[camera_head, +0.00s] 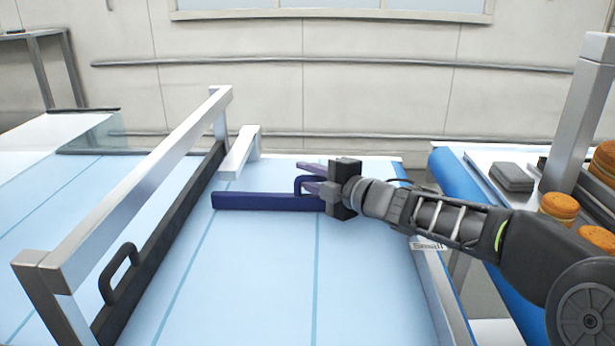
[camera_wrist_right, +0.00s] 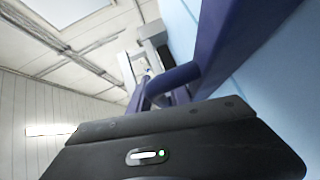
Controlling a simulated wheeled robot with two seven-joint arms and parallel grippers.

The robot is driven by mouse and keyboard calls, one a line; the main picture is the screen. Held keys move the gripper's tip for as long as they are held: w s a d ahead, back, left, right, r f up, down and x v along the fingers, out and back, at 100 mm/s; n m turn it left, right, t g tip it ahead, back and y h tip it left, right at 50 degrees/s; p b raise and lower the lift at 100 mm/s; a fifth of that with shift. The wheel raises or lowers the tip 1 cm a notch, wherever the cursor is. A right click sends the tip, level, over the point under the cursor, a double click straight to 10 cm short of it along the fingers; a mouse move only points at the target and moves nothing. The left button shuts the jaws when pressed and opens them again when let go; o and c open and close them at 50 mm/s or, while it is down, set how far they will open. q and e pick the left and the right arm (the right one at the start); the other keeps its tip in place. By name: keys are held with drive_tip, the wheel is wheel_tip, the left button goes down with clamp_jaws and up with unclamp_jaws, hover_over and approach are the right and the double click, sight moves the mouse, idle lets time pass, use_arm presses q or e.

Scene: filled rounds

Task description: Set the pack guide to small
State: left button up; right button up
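A dark blue guide bar (camera_head: 265,201) with a loop handle lies over the pale blue belt. My right gripper (camera_head: 308,177) is at this handle, its two purple fingers on either side of it. Whether they press on it I cannot tell. The wrist view shows the blue bar (camera_wrist_right: 235,45) and its handle (camera_wrist_right: 172,80) close in front of the gripper body. A "Small" label (camera_head: 428,246) sits on the belt's right edge, below my right forearm. Other labels, if any, are hidden or unreadable. My left gripper is not in view.
A metal gantry (camera_head: 135,180) and a dark rail with a black handle (camera_head: 118,272) stand left of the bar. At right are a blue roller (camera_head: 460,190), a grey stack (camera_head: 511,177) and several orange-brown rounds (camera_head: 559,206). The near belt is clear.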

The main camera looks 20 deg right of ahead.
clamp_jaws()
idle(1.4)
